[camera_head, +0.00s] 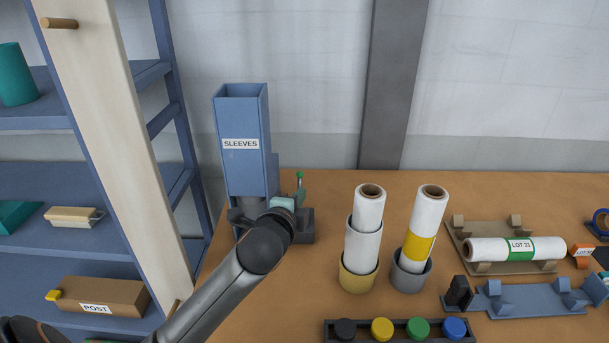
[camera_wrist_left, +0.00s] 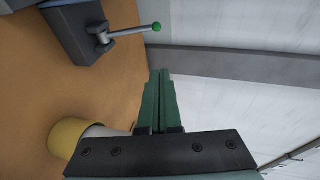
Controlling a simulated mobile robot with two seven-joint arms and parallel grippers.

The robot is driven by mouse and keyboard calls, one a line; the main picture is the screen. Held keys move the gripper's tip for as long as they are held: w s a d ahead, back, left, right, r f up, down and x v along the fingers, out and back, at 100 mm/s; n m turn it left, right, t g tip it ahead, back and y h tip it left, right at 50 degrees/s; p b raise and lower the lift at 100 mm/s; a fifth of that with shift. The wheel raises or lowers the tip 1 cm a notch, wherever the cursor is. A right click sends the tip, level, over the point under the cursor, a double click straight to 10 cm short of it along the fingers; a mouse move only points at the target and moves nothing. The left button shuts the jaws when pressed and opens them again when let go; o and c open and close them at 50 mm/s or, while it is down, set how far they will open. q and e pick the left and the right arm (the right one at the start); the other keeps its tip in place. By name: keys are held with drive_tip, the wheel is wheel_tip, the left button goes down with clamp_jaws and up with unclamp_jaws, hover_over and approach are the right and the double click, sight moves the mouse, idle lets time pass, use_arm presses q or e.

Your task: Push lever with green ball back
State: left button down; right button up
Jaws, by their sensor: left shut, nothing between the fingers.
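The lever (camera_wrist_left: 128,32) is a thin metal rod with a green ball (camera_head: 300,174) at its end. It is mounted on a dark block (camera_head: 306,226) at the foot of the blue SLEEVES chute (camera_head: 241,150). In the left wrist view the green ball (camera_wrist_left: 156,27) is beyond the fingertips, with a gap in the picture. My left gripper (camera_head: 298,192) is beside the lever at the chute's foot, its green fingers (camera_wrist_left: 160,73) shut and empty. The arm hides part of the lever's base in the head view. My right gripper is not in view.
A yellow cup (camera_head: 359,279) and a grey cup (camera_head: 411,273) hold white rolls right of my left arm. A dark tray of coloured knobs (camera_head: 399,337) is in front. Racks (camera_head: 506,269) are at the right. A shelf (camera_head: 80,185) with a pale post stands left.

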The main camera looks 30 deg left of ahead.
sight(301, 179)
use_arm(q)
drive_tip(key=shift+s+a+p+x, duration=0.15)
drive_tip(key=shift+a+x, duration=0.3)
drive_tip(key=shift+x, duration=1.55)
drive_tip(key=shift+s+a+p+x, duration=0.2)
drive_tip(key=shift+a+x, duration=0.25)
drive_tip(key=shift+x, duration=1.6)
drive_tip(key=shift+s+a+p+x, duration=0.15)
drive_tip(key=shift+a+x, duration=0.3)
drive_tip(key=shift+x, duration=1.55)
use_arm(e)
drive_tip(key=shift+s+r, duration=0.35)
use_arm(q)
drive_tip(key=shift+w+f, duration=0.1)
drive_tip(key=shift+f, duration=0.1)
